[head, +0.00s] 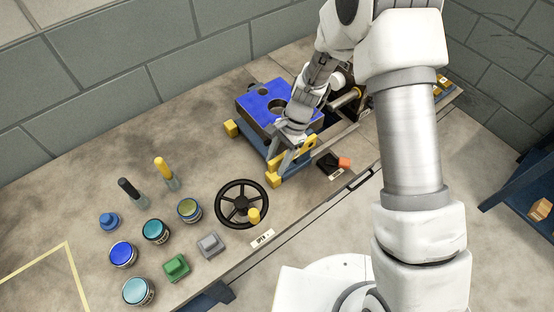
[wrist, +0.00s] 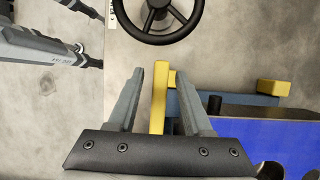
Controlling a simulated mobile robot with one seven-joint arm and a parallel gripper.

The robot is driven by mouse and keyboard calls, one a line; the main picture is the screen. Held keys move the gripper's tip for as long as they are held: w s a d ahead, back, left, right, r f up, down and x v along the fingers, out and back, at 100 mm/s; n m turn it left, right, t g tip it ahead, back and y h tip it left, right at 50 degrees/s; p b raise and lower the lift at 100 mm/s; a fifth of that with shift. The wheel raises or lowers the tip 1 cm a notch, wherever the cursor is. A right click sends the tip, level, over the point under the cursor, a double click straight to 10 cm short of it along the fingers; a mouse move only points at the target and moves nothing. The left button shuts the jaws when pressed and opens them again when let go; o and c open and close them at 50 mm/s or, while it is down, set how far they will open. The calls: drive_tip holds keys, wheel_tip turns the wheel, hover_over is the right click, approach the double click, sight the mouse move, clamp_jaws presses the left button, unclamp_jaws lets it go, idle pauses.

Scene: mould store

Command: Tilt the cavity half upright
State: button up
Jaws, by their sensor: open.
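The cavity half appears to be the block with a bright blue top face and round holes (head: 258,101), lying flat on a blue tilting frame (head: 250,143) with yellow end blocks. Its blue face also shows at lower right in the wrist view (wrist: 265,150). My gripper (head: 283,160) is at the frame's near right side. In the wrist view my gripper (wrist: 160,95) is open, with a yellow bar (wrist: 158,108) showing between its two grey fingers, nearer the middle than either finger. I cannot tell whether the fingers touch it. My wrist hides part of the block's right side.
A black handwheel (head: 242,203) with a yellow knob stands left of the frame. Several paint tins (head: 156,231), two upright handles (head: 165,172) and a green block (head: 176,267) are further left. A black box with an orange part (head: 332,163) lies right of the gripper.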

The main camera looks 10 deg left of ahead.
clamp_jaws()
idle(1.4)
